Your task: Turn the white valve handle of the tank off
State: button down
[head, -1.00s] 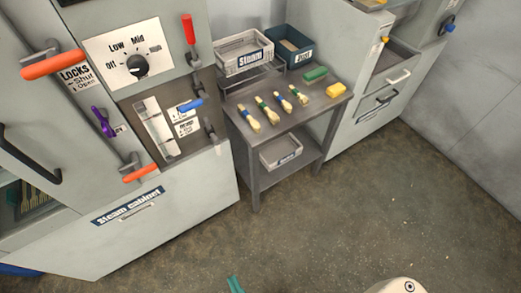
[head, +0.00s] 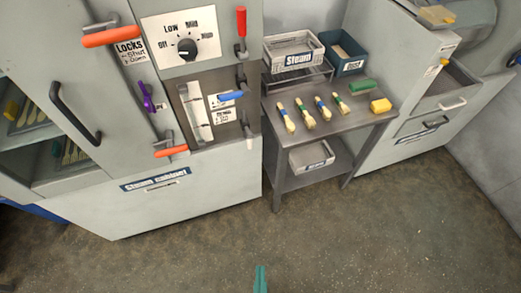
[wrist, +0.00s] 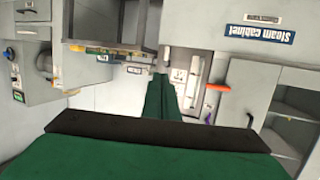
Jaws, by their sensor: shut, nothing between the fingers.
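The white valve handle (head: 249,138) points down from a grey valve at the right edge of the steam cabinet's panel. Above it is a blue valve handle (head: 230,95), pointing left. A sight glass (head: 196,112) and small labels (head: 225,116) are to their left. My gripper (head: 260,279) shows only as green tips low in the head view, over the floor and well apart from the valve. In the wrist view my gripper (wrist: 161,84) is shut and empty, pointing towards the upside-down cabinet. I cannot make out the white handle there.
The steam cabinet has orange handles (head: 112,36), a dial (head: 187,48) and a red lever (head: 241,22). The floor (head: 330,235) in front is clear.

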aim_at(249, 141)
jog(key=w+d+f+m+g, duration=0.15)
jog(key=w+f+m, duration=0.25)
jog(key=w+f, duration=0.45)
jog(key=w+d+f+m, duration=0.3)
jog(key=w+f+m, duration=0.2)
jog(key=w+f, duration=0.3)
jog(key=w+d+r+m+t+y, duration=0.1)
jog(key=w+r+m+y, duration=0.1)
jog(key=w, duration=0.8)
jog(key=w+d+r+m+t+y, duration=0.1)
jog(key=w+r+y, duration=0.3)
jog(key=w, duration=0.6)
jog(key=shift+w+d+r+m+t, duration=0.15)
jog(key=shift+d+r+m+t, duration=0.35)
jog(key=shift+r+m, duration=0.35)
jog(key=shift+w+a, duration=0.1)
jog(key=shift+a, duration=0.05)
jog(key=w+a, duration=0.7)
jog(key=w, duration=0.1)
jog(key=shift+w+a, duration=0.2)
jog(key=shift+w, duration=0.15)
